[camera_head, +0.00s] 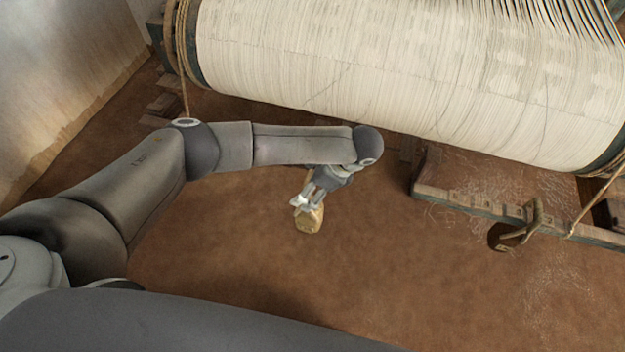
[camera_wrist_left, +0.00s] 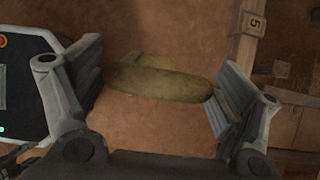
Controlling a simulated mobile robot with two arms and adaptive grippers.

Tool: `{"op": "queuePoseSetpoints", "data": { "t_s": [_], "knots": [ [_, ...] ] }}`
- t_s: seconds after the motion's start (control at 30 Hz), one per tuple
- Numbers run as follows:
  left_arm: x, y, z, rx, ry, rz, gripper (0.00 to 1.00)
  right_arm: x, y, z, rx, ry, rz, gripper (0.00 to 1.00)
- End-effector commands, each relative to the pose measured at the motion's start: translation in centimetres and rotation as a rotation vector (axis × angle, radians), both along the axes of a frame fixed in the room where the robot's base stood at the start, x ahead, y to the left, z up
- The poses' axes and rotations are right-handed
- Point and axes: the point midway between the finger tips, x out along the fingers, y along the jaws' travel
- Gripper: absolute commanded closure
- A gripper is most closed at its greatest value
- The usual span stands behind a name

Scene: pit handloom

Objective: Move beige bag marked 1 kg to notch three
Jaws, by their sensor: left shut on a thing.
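The beige bag (camera_head: 309,222) hangs below my left gripper (camera_head: 309,203) in the head view, over the bare floor left of the notched beam (camera_head: 470,203). In the left wrist view the bag (camera_wrist_left: 160,83) spans the space between the two fingers, and my left gripper (camera_wrist_left: 158,85) is shut on it. The bag's 1 kg mark cannot be read. A wooden piece with a "5" label (camera_wrist_left: 256,25) shows at the upper right of the wrist view. I cannot make out notch three. My right gripper is not in view.
A large roll of pale warp threads (camera_head: 420,75) lies across the top right, above the beam. A rope-wrapped hook (camera_head: 530,225) sits on the beam. A rope (camera_head: 183,60) hangs at the roll's left end. The brown floor (camera_head: 400,270) in front is clear.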

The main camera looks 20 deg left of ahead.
Motion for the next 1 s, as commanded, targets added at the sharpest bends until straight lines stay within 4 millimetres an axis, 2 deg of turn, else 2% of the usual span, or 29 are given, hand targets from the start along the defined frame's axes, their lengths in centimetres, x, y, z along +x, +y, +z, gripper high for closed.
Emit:
{"op": "queuePoseSetpoints", "data": {
  "t_s": [0.5,1.0],
  "knots": [
    [-3.9,0.1,0.4,0.000,-0.002,-0.001,0.83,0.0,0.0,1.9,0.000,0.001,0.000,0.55],
    [-7.3,0.2,1.2,0.001,0.000,0.000,0.83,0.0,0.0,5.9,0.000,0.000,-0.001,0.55]
  ]
}}
